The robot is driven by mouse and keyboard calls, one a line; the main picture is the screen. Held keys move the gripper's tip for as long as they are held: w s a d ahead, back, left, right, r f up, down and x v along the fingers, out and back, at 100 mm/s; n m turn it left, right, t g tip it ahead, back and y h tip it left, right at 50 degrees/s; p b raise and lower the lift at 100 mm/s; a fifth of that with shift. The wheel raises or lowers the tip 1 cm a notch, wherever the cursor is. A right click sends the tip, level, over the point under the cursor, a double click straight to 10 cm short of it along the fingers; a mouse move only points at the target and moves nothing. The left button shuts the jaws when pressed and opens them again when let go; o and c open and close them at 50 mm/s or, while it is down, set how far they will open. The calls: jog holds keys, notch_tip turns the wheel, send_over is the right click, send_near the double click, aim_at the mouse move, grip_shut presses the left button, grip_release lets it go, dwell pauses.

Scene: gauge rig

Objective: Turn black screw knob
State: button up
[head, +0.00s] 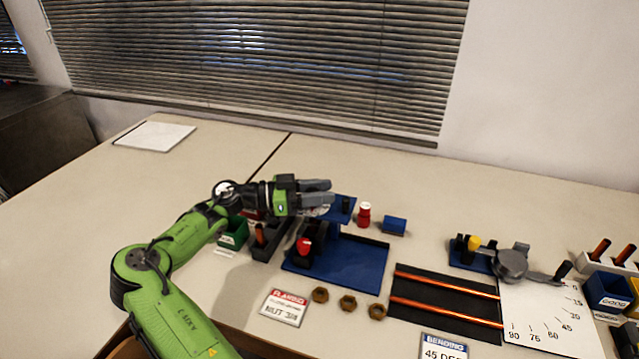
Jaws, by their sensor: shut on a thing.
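My gripper (328,191) reaches in from the left, its grey fingers level and pointing right. It is shut above the black clamp body (316,232) on the blue flaring base (345,262). The black screw knob appears to be between the fingers, at the top of this clamp. The fingers hide it, so its turn angle cannot be told. A red knob (303,246) sits on the near side of the clamp.
Several brass nuts (348,302) and a flaring sign (284,307) lie in front. A black mat with copper tubes (445,310) and a tube bender (511,264) are at right. A green bin (232,234) stands left. The table's back left is mostly clear.

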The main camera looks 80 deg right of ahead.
jog(key=m+y+p, duration=0.1)
jog(key=y, duration=0.1)
jog(key=m+g+y+p, duration=0.1)
jog(key=m+y+p, duration=0.1)
jog(key=y, duration=0.1)
jog(key=shift+s+a+r, duration=0.1)
jog(key=shift+a+r, duration=0.05)
jog(key=shift+a, duration=0.05)
jog(key=shift+a+m+y, duration=0.15)
jog(key=shift+m+y, duration=0.75)
jog(key=shift+y, duration=0.4)
jog(key=shift+a+m+y, duration=0.15)
jog(key=shift+m+y, duration=0.75)
jog(key=shift+y, duration=0.4)
jog(key=shift+t, duration=0.3)
jog(key=o, duration=1)
jog(key=shift+c, duration=0.2)
